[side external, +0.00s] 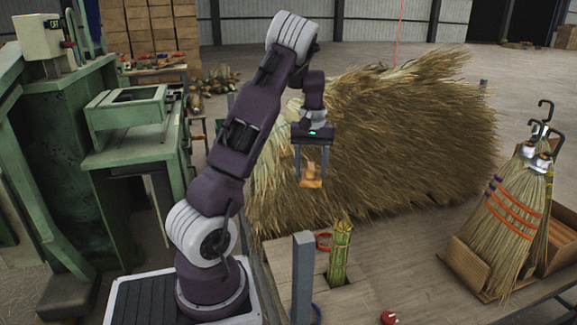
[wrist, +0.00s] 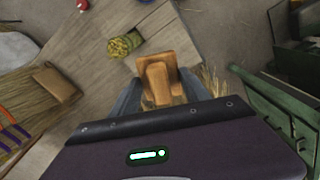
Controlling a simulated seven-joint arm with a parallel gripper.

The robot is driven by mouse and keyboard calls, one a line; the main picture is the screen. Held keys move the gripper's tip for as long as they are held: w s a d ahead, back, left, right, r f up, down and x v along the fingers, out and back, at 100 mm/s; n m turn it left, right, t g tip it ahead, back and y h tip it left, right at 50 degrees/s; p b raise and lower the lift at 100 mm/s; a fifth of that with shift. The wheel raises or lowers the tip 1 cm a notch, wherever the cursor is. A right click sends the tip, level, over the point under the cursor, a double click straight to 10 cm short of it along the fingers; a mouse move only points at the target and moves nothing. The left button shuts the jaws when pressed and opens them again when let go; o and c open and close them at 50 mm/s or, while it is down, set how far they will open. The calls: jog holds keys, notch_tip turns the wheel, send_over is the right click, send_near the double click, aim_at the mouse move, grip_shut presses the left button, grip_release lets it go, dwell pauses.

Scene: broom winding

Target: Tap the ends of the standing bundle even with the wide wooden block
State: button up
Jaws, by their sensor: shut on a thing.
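The wooden block (side external: 311,176) is orange-brown, with a wide base and a narrower upper part. My gripper (side external: 311,165) is shut on it and holds it in the air, in front of the big straw heap. In the wrist view the block (wrist: 160,75) shows between the fingers, its wide part facing away from me. The standing bundle (side external: 339,252) is green and upright in an opening in the wooden table, below and a little right of the block, clearly apart from it. The wrist view shows the bundle's top ends (wrist: 124,45) to the left of the block.
A red object (side external: 389,317) lies at the front. Finished brooms (side external: 516,215) stand at the right. The straw heap (side external: 400,140) fills the back. Green machinery (side external: 70,150) stands at the left.

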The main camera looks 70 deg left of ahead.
jog(key=w+d+m, duration=0.4)
jog(key=w+d, duration=0.3)
jog(key=d, duration=0.1)
jog(key=shift+m, duration=0.3)
jog(key=shift+w+f, duration=0.15)
jog(key=shift+f, duration=5.3)
jog(key=shift+f, duration=0.6)
notch_tip(320, 180, up, 7)
jog(key=shift+f, duration=2.9)
jog(key=shift+f, duration=0.6)
